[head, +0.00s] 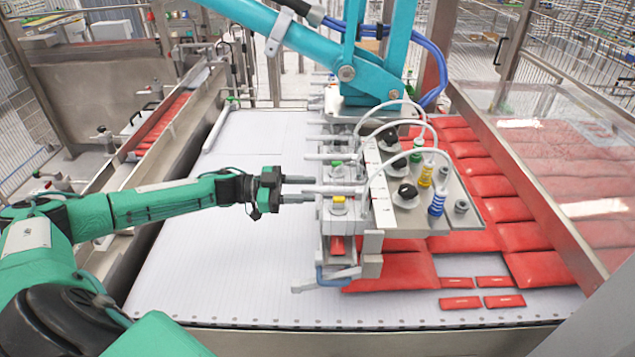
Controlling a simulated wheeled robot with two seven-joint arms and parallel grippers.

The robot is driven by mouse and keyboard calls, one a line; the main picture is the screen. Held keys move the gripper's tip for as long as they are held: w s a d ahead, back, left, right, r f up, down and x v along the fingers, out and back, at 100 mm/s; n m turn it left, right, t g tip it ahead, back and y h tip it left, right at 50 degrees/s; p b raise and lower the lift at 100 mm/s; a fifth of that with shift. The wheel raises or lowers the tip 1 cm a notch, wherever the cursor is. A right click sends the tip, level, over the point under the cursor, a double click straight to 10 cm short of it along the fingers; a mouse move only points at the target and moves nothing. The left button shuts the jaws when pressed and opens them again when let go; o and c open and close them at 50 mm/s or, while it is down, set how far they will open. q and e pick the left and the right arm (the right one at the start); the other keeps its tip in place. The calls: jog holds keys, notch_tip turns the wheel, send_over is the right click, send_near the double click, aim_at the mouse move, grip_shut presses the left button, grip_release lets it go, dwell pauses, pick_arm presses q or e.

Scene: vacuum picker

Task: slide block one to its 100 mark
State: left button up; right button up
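The picker head carries a row of grey sliding blocks. The nearest block (341,215) has a yellow top piece (339,203), and one behind it has a green piece (334,168). I cannot read which is block one. A pale rod-like handle (332,190) sticks out leftward from the blocks. A white scale strip (381,196) runs beside the blocks; its numbers are too small to read. My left gripper (312,189) is at the left of the blocks, its two fingers apart, with the handle's end between them. Contact cannot be told. My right gripper is not in view.
A teal arm (340,60) holds the picker head from above. Red packs (500,187) lie right and beneath, with several small red packs (461,303) in front. The white perforated conveyor (230,270) is clear on the left. A clear guard panel (575,150) stands right.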

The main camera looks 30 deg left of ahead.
aim_at(317, 189)
pick_arm(q)
jog(key=shift+p+x, duration=0.45)
jog(key=shift+x, duration=1.25)
grip_shut()
